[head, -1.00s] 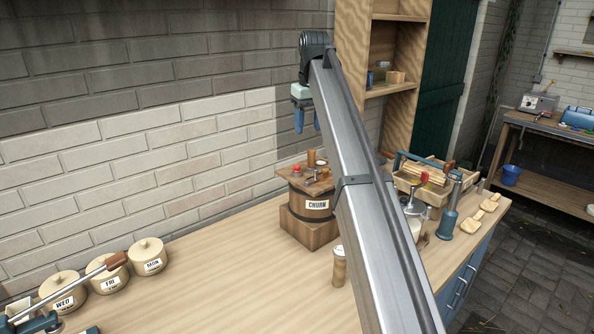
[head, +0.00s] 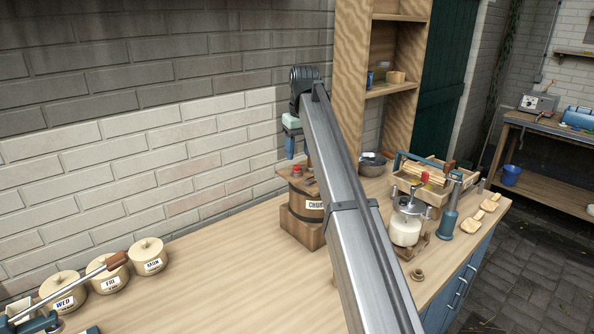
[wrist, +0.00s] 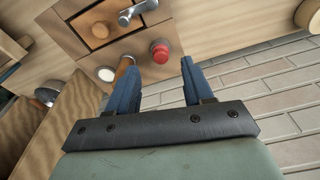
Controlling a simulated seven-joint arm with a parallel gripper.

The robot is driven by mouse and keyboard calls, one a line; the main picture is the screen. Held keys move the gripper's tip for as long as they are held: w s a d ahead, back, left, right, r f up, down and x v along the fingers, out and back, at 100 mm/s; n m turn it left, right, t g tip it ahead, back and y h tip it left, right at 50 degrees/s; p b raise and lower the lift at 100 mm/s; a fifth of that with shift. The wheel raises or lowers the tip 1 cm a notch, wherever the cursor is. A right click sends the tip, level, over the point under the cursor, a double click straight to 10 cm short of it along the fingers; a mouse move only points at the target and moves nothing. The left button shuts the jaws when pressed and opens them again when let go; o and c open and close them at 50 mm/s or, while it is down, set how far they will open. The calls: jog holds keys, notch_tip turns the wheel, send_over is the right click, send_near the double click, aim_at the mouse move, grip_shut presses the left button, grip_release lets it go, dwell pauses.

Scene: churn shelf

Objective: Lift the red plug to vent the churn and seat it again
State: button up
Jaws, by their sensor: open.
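The wooden churn (head: 307,208) with dark bands and a "CHURN" label stands on a wooden block on the counter, partly hidden by my arm. The red plug (head: 296,170) sits on its lid at the left. In the wrist view the red plug (wrist: 159,52) shows on the lid, just beyond and between the fingertips' line of reach. My gripper (wrist: 163,76) is open and empty, its blue fingers apart. In the head view my gripper (head: 290,150) hangs just above the plug, not visibly touching it.
On the lid, a grey metal crank (wrist: 138,12), a brown knob and a wooden post (wrist: 124,68) stand close to the plug. A brick wall (head: 150,130) is behind. Lidded jars (head: 108,275) stand at left; the counter between is clear.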

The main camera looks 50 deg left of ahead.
aim_at(297, 166)
jog(key=shift+w+a+f, duration=0.1)
jog(key=shift+a+f, duration=0.15)
jog(key=shift+f, duration=0.95)
jog(key=shift+a+f, duration=0.2)
jog(key=shift+f, duration=0.95)
jog(key=shift+c, duration=0.3)
grip_shut()
